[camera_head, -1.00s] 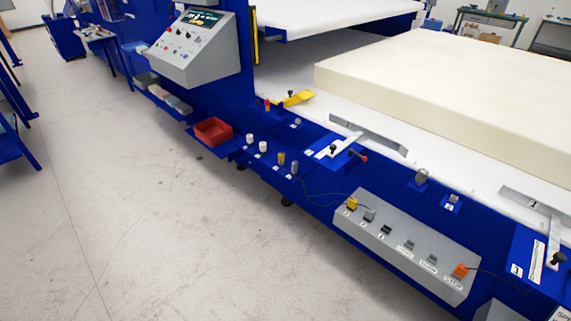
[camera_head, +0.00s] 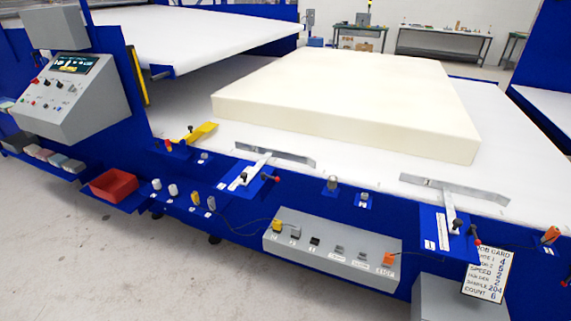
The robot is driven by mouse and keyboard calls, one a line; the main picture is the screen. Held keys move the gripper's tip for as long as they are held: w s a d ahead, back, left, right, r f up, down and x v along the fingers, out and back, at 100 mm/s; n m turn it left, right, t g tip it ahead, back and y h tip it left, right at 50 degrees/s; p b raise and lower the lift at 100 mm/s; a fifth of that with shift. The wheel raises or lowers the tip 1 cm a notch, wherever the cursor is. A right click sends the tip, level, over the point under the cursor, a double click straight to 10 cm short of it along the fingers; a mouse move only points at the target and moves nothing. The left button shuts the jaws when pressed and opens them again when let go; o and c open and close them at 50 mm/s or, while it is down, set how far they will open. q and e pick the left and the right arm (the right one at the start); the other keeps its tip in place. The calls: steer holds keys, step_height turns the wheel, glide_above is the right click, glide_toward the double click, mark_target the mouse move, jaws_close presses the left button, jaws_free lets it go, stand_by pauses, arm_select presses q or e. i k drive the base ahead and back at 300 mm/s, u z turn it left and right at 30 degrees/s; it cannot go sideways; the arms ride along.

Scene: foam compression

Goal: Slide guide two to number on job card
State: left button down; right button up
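The guide on the right (camera_head: 455,188) is a grey metal bar on the white table with a stem running toward me over a blue bracket (camera_head: 432,229). A white scale strip (camera_head: 442,231), a black knob (camera_head: 457,224) and a red-tipped lever (camera_head: 473,229) are on that bracket. A similar guide on the left (camera_head: 280,156) has its own bracket. Which one is numbered two is too small to read. The job card (camera_head: 486,273) stands at the lower right; its guide 2 line is small and seems to read 5. Neither of my grippers is in view.
A cream foam block (camera_head: 340,120) lies on the white table behind the guides. A grey box of connectors (camera_head: 332,256) hangs on the blue front rail between the brackets. A control panel (camera_head: 72,95) and a red bin (camera_head: 112,185) are at the left. Floor in front is clear.

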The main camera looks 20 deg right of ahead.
mark_target(266, 152)
steer(key=z, duration=0.35)
steer(key=i, duration=1.45)
steer(key=u, duration=0.7)
